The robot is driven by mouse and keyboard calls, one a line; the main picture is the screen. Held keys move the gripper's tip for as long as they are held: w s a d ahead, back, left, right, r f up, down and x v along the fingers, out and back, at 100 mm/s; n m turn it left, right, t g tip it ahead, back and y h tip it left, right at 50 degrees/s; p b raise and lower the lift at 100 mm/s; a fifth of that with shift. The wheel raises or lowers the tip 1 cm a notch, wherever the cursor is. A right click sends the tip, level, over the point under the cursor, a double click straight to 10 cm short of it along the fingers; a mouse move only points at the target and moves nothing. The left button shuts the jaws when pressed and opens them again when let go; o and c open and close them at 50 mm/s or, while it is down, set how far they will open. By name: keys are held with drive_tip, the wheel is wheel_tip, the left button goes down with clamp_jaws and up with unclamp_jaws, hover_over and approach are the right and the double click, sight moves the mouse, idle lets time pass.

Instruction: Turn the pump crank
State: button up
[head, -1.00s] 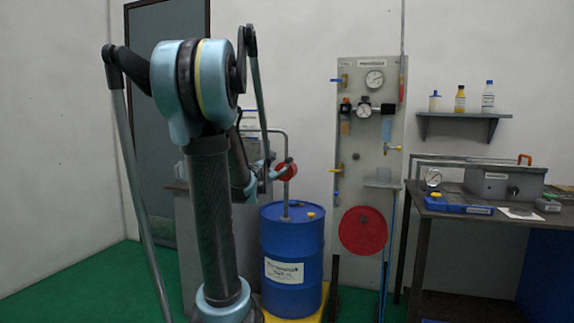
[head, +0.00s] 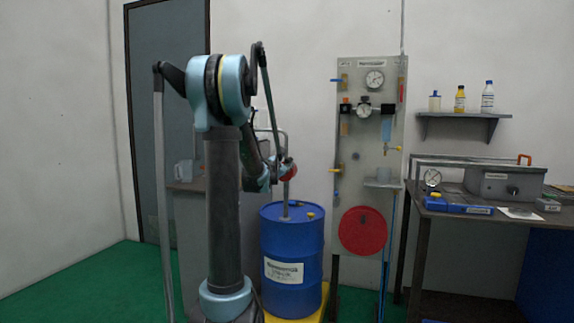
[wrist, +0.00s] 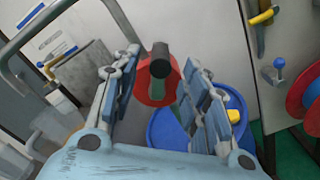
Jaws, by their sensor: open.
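The blue drum (head: 292,245) stands upright with a grey pump pipe (head: 286,190) rising from its top. The pump's red crank disc (head: 291,172) is on this pipe, partly hidden by my gripper (head: 273,174) in the head view. In the wrist view the red disc (wrist: 143,88) faces me, with a dark cylindrical crank handle (wrist: 160,60) sticking out towards me. My gripper (wrist: 165,75) is open, its two padded fingers on either side of the handle. A gap shows on both sides, and I cannot tell how deep the handle sits between them.
A grey panel (head: 358,135) with gauges, valves and a red disc (head: 362,231) stands right of the drum. A workbench (head: 450,205) is further right, below a wall shelf (head: 465,115). The bent grey pipe (wrist: 40,25) passes at the left in the wrist view.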

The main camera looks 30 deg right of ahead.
sight(286, 162)
drive_tip(key=shift+x, duration=2.75)
drive_tip(key=shift+c, duration=0.5)
clamp_jaws()
